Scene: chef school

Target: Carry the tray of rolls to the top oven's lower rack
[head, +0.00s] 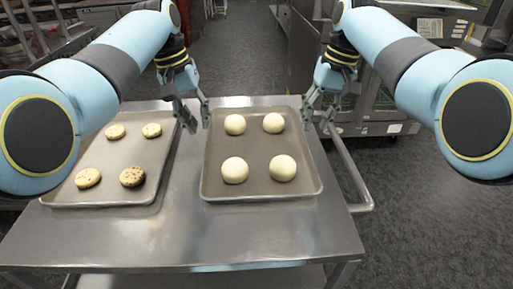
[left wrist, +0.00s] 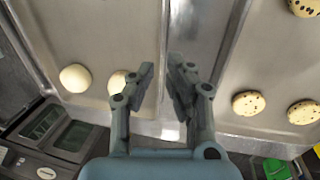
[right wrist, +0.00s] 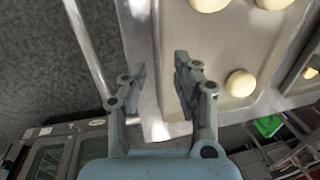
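The tray of rolls (head: 260,150) lies flat on a steel table and bears several pale round rolls (head: 283,168). My left gripper (head: 198,118) is open and empty over the tray's far left side, near the gap beside the cookie tray. In the left wrist view its fingers (left wrist: 160,68) point down at the neighbouring rims. My right gripper (head: 318,120) is open and empty by the tray's far right side. In the right wrist view the tray's rim (right wrist: 158,55) shows between its fingers (right wrist: 160,70). No contact is visible. I cannot make out the oven racks for certain.
A second tray (head: 108,165) with several cookies lies close to the left on the same table (head: 180,243). The table has a rail (head: 352,175) along its right side. A glass-fronted appliance (head: 375,105) stands behind at the right. Open floor (head: 440,200) lies right of the table.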

